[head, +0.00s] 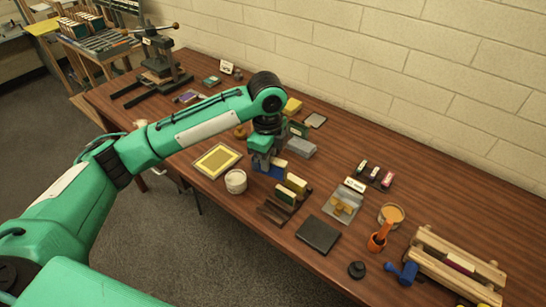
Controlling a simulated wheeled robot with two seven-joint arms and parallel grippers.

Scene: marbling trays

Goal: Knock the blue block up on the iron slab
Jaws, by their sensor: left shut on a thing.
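My left gripper (264,162) points down at the middle of the table and is shut on the blue block (277,172). The block shows as a small blue patch at the fingertips, with the rest hidden by the gripper. I cannot tell whether it touches the table. The iron slab appears to be the flat dark square plate (318,235) nearer the front edge, to the right of my left gripper. Its top is bare, and the block is apart from it. My right gripper is not in view.
A white pot (235,181) and a yellow-topped tray (217,160) stand left of the gripper. A dark rack with blocks (284,205) lies between gripper and slab. A grey block (301,148) is behind.

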